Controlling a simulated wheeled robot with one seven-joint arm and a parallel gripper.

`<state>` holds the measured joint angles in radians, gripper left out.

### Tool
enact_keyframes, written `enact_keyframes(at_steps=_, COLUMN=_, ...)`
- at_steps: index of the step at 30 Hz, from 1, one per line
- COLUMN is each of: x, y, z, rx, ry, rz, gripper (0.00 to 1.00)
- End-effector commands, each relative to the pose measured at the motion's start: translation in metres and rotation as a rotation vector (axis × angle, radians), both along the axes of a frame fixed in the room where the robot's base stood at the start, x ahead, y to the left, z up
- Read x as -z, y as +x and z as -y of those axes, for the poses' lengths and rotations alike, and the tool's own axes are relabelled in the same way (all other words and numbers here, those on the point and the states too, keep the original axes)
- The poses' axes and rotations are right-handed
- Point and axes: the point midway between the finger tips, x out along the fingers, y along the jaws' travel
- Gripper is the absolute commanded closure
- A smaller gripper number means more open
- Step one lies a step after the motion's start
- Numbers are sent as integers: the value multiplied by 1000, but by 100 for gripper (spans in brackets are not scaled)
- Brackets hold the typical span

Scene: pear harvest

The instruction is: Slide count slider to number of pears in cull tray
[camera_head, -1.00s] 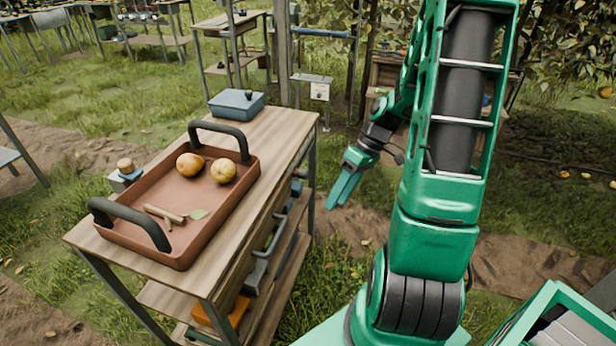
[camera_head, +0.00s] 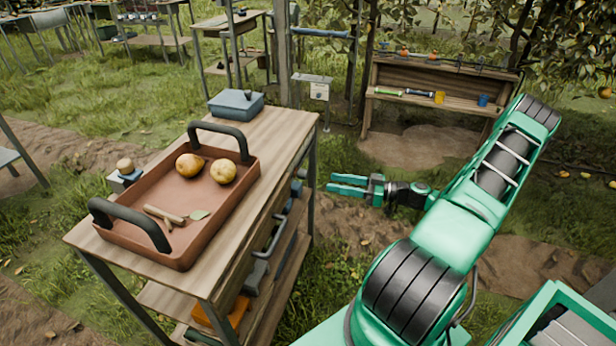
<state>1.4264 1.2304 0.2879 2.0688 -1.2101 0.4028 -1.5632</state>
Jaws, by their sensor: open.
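A terracotta tray (camera_head: 118,228) with two dark handles lies on the wooden cart top. It holds two yellow-brown pears, a left pear (camera_head: 189,167) and a right pear (camera_head: 223,172), along with a forked twig (camera_head: 165,215) and a green leaf (camera_head: 199,215). No label shows that it is the cull tray. I cannot identify the count slider for sure. A blue-grey box with a dark knob (camera_head: 237,104) stands at the cart's far end. A small block with a round wooden knob (camera_head: 124,174) sits left of the tray. My gripper (camera_head: 331,183) is open and empty, right of the cart, pointing left.
The cart (camera_head: 282,143) has lower shelves with tools and an orange item (camera_head: 228,314). A wooden bench (camera_head: 450,103) with small cups and tools stands at the back right. A post-mounted sign (camera_head: 318,90) stands behind the cart. Grass and dirt lie between cart and bench.

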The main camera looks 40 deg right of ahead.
Motion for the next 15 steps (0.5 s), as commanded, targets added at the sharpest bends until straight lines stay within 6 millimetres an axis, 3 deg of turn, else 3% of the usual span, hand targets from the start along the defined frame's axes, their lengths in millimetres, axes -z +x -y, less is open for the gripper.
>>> enact_keyframes(at_steps=5, x=-1, y=4, z=4, rx=30, ry=7, rz=43, gripper=53)
enact_keyframes(at_steps=15, x=-1, y=43, z=-28, rx=27, ry=6, rz=42, gripper=53)
